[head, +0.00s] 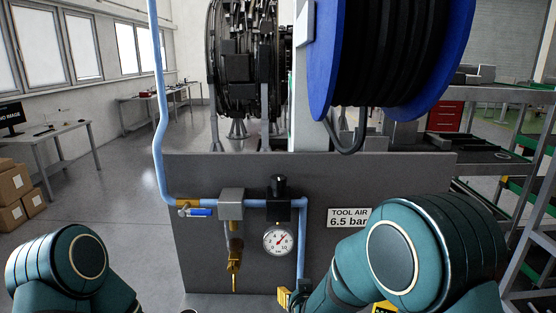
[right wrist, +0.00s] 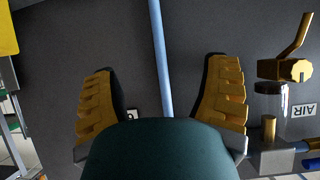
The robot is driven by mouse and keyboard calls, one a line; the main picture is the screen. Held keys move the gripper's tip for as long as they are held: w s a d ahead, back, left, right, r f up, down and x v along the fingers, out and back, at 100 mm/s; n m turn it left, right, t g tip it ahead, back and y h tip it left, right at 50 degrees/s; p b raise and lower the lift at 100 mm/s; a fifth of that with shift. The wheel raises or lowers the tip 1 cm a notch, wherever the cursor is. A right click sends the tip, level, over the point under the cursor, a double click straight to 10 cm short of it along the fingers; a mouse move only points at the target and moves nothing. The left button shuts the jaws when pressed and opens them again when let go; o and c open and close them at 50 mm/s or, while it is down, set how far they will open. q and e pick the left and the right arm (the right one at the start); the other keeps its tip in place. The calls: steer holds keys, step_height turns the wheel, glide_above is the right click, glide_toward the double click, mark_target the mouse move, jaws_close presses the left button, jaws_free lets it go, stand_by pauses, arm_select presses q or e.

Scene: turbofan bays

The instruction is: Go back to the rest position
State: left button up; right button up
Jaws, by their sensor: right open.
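My right gripper (right wrist: 157,70) is open in the right wrist view, its two yellow fingers spread wide with nothing held. A pale blue air pipe (right wrist: 160,55) runs between the fingers against the grey panel; I see no contact. In the head view my right arm comes in at the lower right, and a yellow finger part (head: 285,298) shows low beside the pipe's lower end. My left arm shows only as a teal link at the lower left; its gripper is out of the picture.
The grey panel (head: 200,272) carries a blue-handled valve (head: 200,212), a pressure gauge (head: 278,241), a brass fitting (head: 234,255) and a TOOL AIR sign (head: 348,217). A blue hose reel (head: 322,60) hangs above. Cardboard boxes (head: 12,212) stand left; open floor (head: 125,185) lies between.

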steer(key=s+d+f+g+y+b, duration=0.1)
steer(key=s+d+f+g, duration=0.15)
steer(key=s+f, duration=0.4)
steer(key=s+d+f+g+b, duration=0.1)
steer(key=s+d+f+g, duration=0.15)
steer(key=f, duration=0.65)
steer(key=s+f+m+g+y+b, duration=0.1)
steer(key=s+f+g+y+b, duration=0.1)
steer(key=s+f, duration=0.6)
steer(key=s+g+y, duration=0.1)
steer(key=s+g, duration=0.1)
steer(key=s, duration=0.4)
steer(key=shift+s+a+m+g, duration=0.15)
steer(key=shift+a+m+g, duration=0.15)
steer(key=shift+a+g, duration=0.1)
steer(key=shift+f, duration=0.1)
stand_by(0.6)
